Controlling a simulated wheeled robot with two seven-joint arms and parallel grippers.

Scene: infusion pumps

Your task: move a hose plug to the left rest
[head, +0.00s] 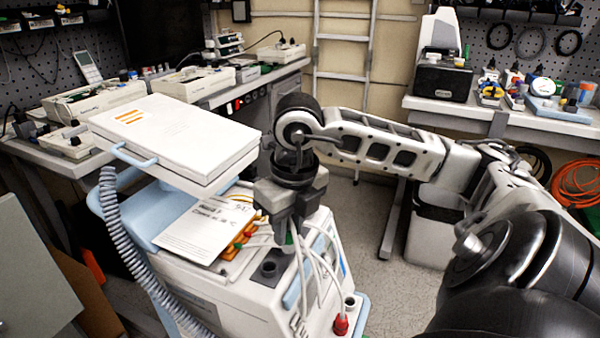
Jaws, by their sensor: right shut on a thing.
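My right gripper (289,232) points down over the top of the white pump cart (225,297). It is shut on a hose plug (290,240), mostly hidden between the fingers, with a bit of green showing. White hoses (313,262) run down beside it. A dark square rest with a round hole (268,270) is on the cart top, just below and left of the gripper. Another round port (350,302) is at the cart's right. A red plug (341,325) is at the front right. I cannot tell which hose belongs to the held plug. My left gripper is not in view.
A white boxy unit (175,135) overhangs the cart's back left, above a paper sheet (208,230). A grey corrugated hose (135,250) hangs at the left. Benches with equipment stand behind, and a ladder (343,50) leans at the wall.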

